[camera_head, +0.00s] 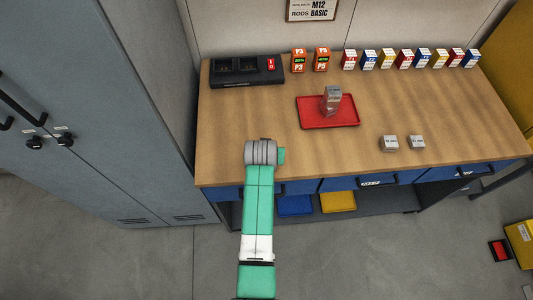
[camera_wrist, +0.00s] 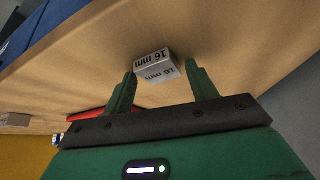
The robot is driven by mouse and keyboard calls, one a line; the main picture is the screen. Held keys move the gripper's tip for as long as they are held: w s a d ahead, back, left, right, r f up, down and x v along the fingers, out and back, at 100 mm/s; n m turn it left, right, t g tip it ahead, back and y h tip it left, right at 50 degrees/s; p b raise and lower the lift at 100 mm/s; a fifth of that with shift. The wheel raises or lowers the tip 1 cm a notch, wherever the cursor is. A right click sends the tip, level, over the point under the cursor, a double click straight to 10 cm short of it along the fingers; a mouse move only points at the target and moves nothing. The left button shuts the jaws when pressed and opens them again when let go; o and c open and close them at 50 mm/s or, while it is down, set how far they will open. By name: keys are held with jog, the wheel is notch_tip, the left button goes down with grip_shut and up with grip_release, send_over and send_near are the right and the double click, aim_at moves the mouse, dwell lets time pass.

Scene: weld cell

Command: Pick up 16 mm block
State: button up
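The 16 mm block (camera_wrist: 155,66) is a small pale grey block on the wooden bench, with "16 mm" printed on two faces. In the wrist view it lies ahead of my gripper (camera_wrist: 161,73), roughly between the fingertips in the picture. The two green fingers are apart with nothing held; whether the tips reach down beside the block is hard to tell. In the head view my arm ends above the left front of the bench and covers the fingers, and I cannot make out the 16 mm block there.
A red tray (camera_head: 312,123) holding a grey piece (camera_head: 332,97) lies right of my arm. Two small grey blocks (camera_head: 390,143) (camera_head: 417,142) sit near the front edge. A black charger (camera_head: 246,72) and several coloured boxes (camera_head: 387,59) line the back. A grey cabinet (camera_head: 128,90) stands left.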

jog(key=c, duration=0.8)
jog(key=shift+r, duration=0.1)
jog(key=shift+r, duration=0.25)
notch_tip(320, 180, up, 3)
jog(key=shift+s+r+p, duration=0.1)
jog(key=shift+p, duration=0.3)
jog(key=s+d, duration=0.2)
jog(key=s, duration=0.2)
jog(key=s+d+p, duration=0.1)
jog(key=s+d, duration=0.1)
jog(key=s, duration=0.3)
jog(key=s+d+r, duration=0.1)
jog(key=s+d, duration=0.2)
jog(key=s, duration=0.2)
jog(key=shift+s+r+p, duration=0.1)
jog(key=shift+p, duration=0.25)
